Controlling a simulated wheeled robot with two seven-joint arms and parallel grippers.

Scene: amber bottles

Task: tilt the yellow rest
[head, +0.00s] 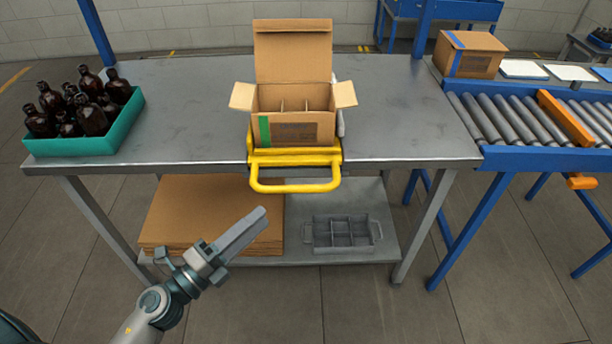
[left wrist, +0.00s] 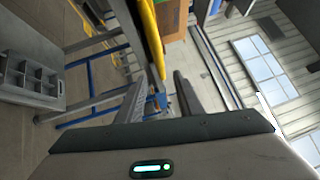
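The yellow rest (head: 295,158) sits at the front edge of the grey table, with its looped handle jutting out past the edge. An open cardboard box (head: 320,133) with dividers stands on it, flaps spread; the rest looks level. My left gripper (head: 258,214) is in front of the table, below and left of the handle, apart from it. In the left wrist view its two fingers (left wrist: 158,92) are spread with nothing gripped, and a yellow bar (left wrist: 147,38) of the rest shows beyond them. My right gripper is in neither view.
A teal crate (head: 90,143) of amber bottles stands at the table's left. A roller conveyor (head: 520,118) with a closed box (head: 468,53) is at the right. The lower shelf holds flat cardboard (head: 205,208) and a grey divided tray (head: 341,233). The tabletop beside the box is clear.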

